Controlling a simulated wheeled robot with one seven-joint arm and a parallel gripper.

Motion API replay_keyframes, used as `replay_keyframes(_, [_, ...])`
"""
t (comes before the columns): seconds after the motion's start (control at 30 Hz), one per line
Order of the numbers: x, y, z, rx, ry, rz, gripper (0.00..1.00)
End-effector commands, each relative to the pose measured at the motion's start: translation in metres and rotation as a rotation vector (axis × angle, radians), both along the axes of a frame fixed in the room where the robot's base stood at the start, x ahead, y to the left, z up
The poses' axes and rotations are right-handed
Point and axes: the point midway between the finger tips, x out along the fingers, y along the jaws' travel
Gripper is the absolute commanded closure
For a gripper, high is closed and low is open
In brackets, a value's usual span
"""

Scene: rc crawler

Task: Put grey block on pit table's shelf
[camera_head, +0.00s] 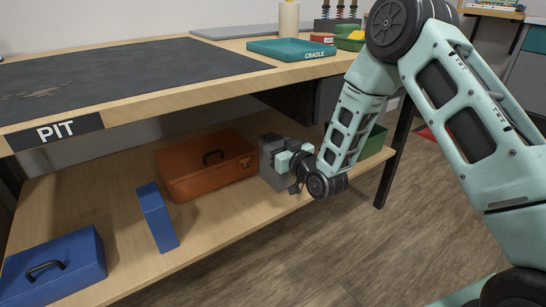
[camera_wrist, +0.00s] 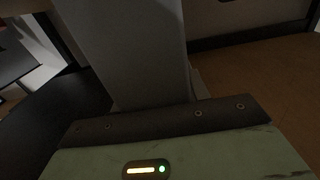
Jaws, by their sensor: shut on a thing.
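The grey block (camera_head: 270,150) is between the jaws of my gripper (camera_head: 286,162), just right of the orange toolbox on the shelf side of the table. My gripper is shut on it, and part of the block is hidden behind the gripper. In the wrist view the grey block (camera_wrist: 130,50) rises from the gripper's edge. The pit table's wooden shelf (camera_head: 110,205) lies below the dark tabletop, with the block over its right part. I cannot tell whether the block touches the shelf.
The orange toolbox (camera_head: 205,165) stands close left of the block. A blue block (camera_head: 157,218) and a blue toolbox (camera_head: 55,268) are further left on the shelf. A green container (camera_head: 374,142) is at the shelf's right end, behind my arm. The table's edge overhangs the shelf.

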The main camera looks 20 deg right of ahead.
Motion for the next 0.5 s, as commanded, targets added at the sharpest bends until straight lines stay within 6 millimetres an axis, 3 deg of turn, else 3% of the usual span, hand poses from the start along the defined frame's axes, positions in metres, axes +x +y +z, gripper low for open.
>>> replay_keyframes(0.17, [0.012,0.004,0.001,0.001,-0.005,0.0,1.0])
replay_keyframes(0.33, [0.01,0.003,-0.031,0.001,-0.001,0.0,1.0])
replay_keyframes(0.5, [0.01,0.003,-0.034,0.001,-0.004,0.0,1.0])
